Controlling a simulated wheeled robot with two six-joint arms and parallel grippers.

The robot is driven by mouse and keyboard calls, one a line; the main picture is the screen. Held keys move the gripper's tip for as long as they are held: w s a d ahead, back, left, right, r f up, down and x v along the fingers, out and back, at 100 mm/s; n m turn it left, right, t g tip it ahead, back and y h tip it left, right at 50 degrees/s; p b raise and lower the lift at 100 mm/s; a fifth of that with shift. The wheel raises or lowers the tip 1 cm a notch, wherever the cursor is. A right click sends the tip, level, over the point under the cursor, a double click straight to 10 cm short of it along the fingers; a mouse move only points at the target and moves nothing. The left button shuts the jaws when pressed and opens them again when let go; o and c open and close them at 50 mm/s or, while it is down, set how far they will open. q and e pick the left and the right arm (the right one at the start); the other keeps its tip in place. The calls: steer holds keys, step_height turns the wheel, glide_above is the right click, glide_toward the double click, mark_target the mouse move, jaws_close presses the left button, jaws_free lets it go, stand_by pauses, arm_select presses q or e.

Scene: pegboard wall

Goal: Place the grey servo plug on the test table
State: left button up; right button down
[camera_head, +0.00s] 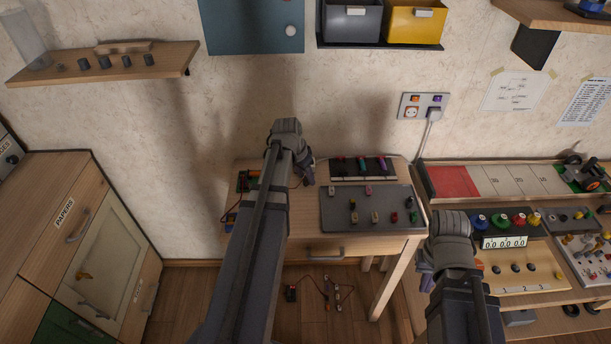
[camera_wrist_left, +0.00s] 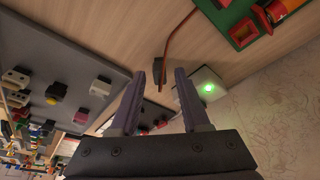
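My left gripper (camera_head: 304,172) is over the back left part of a small wooden table (camera_head: 310,243). In the left wrist view its two fingers (camera_wrist_left: 161,74) are apart with nothing clamped between them. A small dark grey plug-like block (camera_wrist_left: 159,68) on a reddish cable shows between the fingertips, on or just above the wood; I cannot tell if they touch. It looks like the grey servo plug, but is too small to be certain.
A grey panel (camera_head: 340,222) with several small blocks lies on the table. A box with a lit green lamp (camera_wrist_left: 208,88) stands by the left fingers. A green tray (camera_wrist_left: 243,33) is near the cable. The right bench (camera_head: 520,283) holds boards and buttons.

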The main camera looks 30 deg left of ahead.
arm_select(q)
steer(key=shift+r, duration=0.1)
steer(key=p+v, duration=1.1)
steer(key=v, duration=0.1)
steer(key=shift+p, duration=0.4)
steer(key=shift+s, duration=0.1)
steer(key=s+d+g, duration=0.1)
steer(key=s+d, duration=0.3)
steer(key=d, duration=0.6)
steer(key=s+d+g+y, duration=0.1)
steer(key=s+d, duration=0.3)
steer(key=d, duration=0.7)
steer(key=s+d+m+g+y, duration=0.1)
steer(key=s+d, duration=0.3)
steer(key=d, duration=0.6)
steer(key=shift+s+d+f+g, duration=0.25)
steer(key=shift+s+f+g, duration=0.05)
steer(key=shift+s+f, duration=0.1)
steer(key=shift+a, duration=0.15)
